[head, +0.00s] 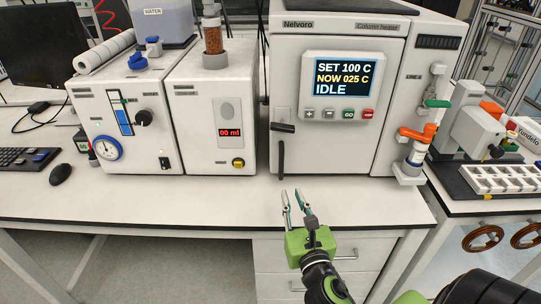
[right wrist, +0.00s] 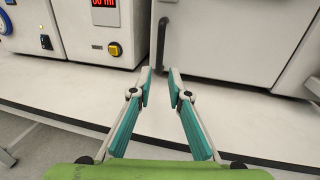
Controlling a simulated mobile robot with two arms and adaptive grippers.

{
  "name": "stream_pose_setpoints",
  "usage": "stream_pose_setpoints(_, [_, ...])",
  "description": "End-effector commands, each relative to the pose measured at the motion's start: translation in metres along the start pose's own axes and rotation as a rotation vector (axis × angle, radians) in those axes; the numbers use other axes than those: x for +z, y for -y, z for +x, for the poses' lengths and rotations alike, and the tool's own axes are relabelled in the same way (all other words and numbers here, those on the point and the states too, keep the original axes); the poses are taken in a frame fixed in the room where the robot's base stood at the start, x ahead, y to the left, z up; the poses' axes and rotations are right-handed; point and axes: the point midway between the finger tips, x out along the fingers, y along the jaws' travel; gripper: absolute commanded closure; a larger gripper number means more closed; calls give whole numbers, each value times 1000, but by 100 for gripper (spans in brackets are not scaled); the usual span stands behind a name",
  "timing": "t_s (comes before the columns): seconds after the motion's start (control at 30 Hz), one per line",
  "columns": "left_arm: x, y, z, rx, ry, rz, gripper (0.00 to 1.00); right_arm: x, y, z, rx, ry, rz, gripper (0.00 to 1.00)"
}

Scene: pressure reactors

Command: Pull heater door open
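The column heater (head: 390,130) is a white box with a closed front door (head: 335,150) and a display reading SET 100 C, NOW 025 C, IDLE. A black vertical handle (head: 281,160) is on the door's left side; it also shows in the right wrist view (right wrist: 162,42). A black latch-like bar (head: 283,127) sits just above it. My right gripper (head: 293,193) is open and empty, in front of and below the handle, apart from it. In the right wrist view its teal-padded fingers (right wrist: 160,88) have a gap between them. My left gripper is not in view.
A white unit with a red display (head: 215,120) stands left of the heater, and a gauge unit (head: 120,120) beyond it. Valves with orange and green levers (head: 420,132) are on the heater's right. The bench front (head: 200,205) is clear.

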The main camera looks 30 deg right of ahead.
Motion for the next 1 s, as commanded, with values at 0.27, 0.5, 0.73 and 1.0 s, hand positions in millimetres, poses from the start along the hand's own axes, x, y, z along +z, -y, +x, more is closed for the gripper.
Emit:
stream_pose_setpoints(0.27, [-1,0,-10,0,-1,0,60,3,0,40,1,5,1,83])
stream_pose_setpoints(0.5, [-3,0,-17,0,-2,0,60,3,-1,89,1,4,4,83])
stream_pose_setpoints(0.73, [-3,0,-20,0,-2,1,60,2,-1,123,1,4,4,83])
stream_pose_setpoints(1.0, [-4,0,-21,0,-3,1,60,1,-1,136,2,2,4,83])
